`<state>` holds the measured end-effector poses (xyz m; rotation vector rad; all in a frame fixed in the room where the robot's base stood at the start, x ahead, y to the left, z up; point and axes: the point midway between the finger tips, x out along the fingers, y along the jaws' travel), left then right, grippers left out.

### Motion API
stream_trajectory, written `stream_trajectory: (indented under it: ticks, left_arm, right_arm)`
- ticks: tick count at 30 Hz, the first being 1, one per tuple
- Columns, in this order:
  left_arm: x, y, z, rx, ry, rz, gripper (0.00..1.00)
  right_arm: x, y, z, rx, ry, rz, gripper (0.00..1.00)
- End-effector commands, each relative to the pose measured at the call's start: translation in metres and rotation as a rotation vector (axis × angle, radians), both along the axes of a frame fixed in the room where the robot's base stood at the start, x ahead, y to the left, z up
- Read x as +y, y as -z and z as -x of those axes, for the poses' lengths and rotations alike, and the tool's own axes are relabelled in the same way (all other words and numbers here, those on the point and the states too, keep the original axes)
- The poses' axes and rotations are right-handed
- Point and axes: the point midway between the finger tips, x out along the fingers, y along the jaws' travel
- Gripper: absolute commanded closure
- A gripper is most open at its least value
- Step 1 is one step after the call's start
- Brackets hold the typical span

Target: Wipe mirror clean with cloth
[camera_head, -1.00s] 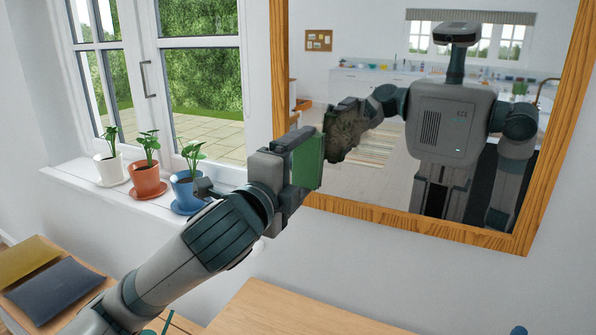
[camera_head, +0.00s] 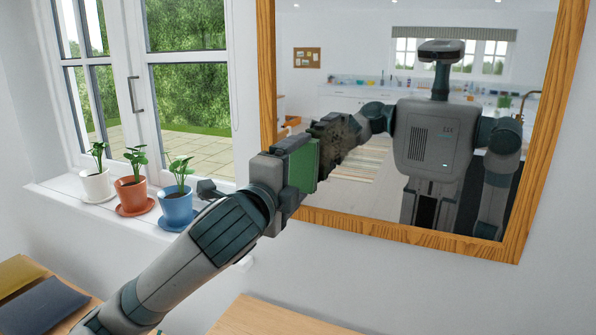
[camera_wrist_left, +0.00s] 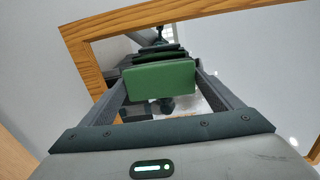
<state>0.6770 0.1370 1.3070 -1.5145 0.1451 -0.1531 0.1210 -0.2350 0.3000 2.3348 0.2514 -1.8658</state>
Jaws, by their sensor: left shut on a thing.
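The mirror (camera_head: 385,195) hangs on the white wall in a wooden frame (camera_head: 400,237); my reflection shows in its glass. It also shows in the left wrist view, where its wooden frame (camera_wrist_left: 84,70) runs along the left and top. My left gripper (camera_head: 298,165) is shut on the green cloth (camera_head: 308,168), a flat pad-like piece, at the mirror's lower left. The cloth also shows in the left wrist view (camera_wrist_left: 160,82), between the fingers. A brown mottled patch (camera_head: 337,137) shows beside the cloth, over my arm's reflection. Contact with the glass is unclear. My right gripper is out of view.
A windowsill at the left holds plants in a white pot (camera_head: 96,184), an orange pot (camera_head: 131,194) and a blue pot (camera_head: 177,206), close to my left arm. A wooden tabletop (camera_head: 275,318) lies below the mirror. Folded yellow (camera_head: 16,274) and dark blue (camera_head: 38,302) cloths lie lower left.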

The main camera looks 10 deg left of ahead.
Motion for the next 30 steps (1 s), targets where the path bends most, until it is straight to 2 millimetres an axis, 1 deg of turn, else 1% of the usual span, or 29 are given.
stream_trajectory:
  ticks: [13, 30]
  left_arm:
    - [0.0, 0.0, -0.001, -0.001, 0.0, 0.0, 0.33]
    - [-0.002, 0.0, -0.01, 0.0, 0.0, 0.0, 0.33]
  right_arm:
    - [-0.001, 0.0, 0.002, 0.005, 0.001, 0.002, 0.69]
    - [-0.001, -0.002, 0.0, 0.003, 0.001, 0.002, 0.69]
